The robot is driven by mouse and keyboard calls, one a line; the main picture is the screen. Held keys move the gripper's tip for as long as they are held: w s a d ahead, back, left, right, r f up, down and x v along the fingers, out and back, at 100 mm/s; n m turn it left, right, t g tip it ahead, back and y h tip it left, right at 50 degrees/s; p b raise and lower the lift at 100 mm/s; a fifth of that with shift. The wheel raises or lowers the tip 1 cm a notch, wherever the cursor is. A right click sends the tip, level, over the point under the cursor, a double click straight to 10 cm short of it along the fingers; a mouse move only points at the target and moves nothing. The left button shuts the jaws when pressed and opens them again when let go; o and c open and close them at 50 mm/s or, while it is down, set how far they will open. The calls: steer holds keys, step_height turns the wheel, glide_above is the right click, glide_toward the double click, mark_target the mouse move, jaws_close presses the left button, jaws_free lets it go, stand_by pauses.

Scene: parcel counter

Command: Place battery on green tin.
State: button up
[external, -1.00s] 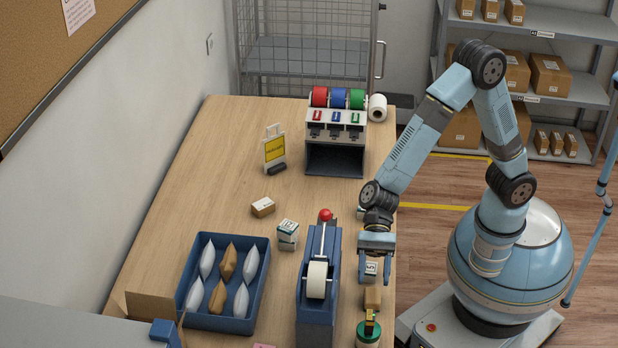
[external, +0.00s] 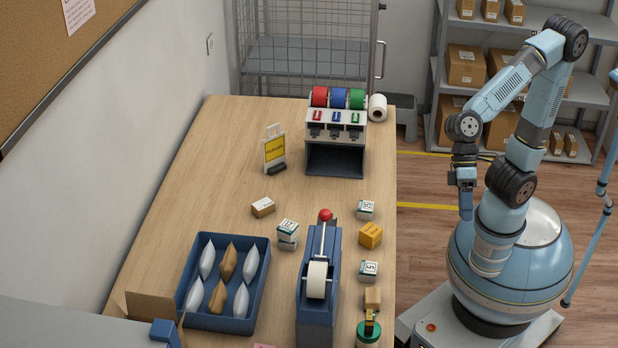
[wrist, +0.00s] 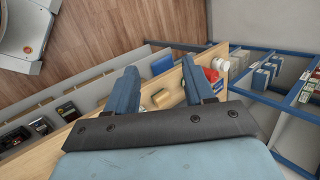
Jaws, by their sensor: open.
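The green tin (external: 368,335) stands at the near right end of the counter, partly cut off by the bottom of the external view. A small black and yellow battery (external: 370,322) appears to rest on top of it; its exact contact is too small to tell. My gripper (external: 466,214) is off the right side of the counter, raised and well apart from both. In the wrist view my gripper (wrist: 160,76) has its two blue fingers spread, with nothing held between them. I cannot make out the tin or battery there.
Beside the tin are a brown box (external: 372,299), a white box (external: 369,271) and a yellow box (external: 371,235). A tape dispenser (external: 318,312) stands to their left, and a blue tray (external: 217,323) of pouches beyond it. The counter's left middle is clear.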

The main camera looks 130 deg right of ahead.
steer(key=s+d+r+n+h, duration=0.1)
steer(key=s+d+n+h, duration=0.2)
steer(key=s, duration=0.4)
steer(key=s+d+r+n+t+h, duration=0.1)
steer(key=s+d+n+h, duration=0.2)
steer(key=s+d+n, duration=0.2)
steer(key=s+n, duration=0.1)
steer(key=s, duration=0.2)
steer(key=shift+r+t, duration=0.2)
steer(key=shift+t, duration=0.1)
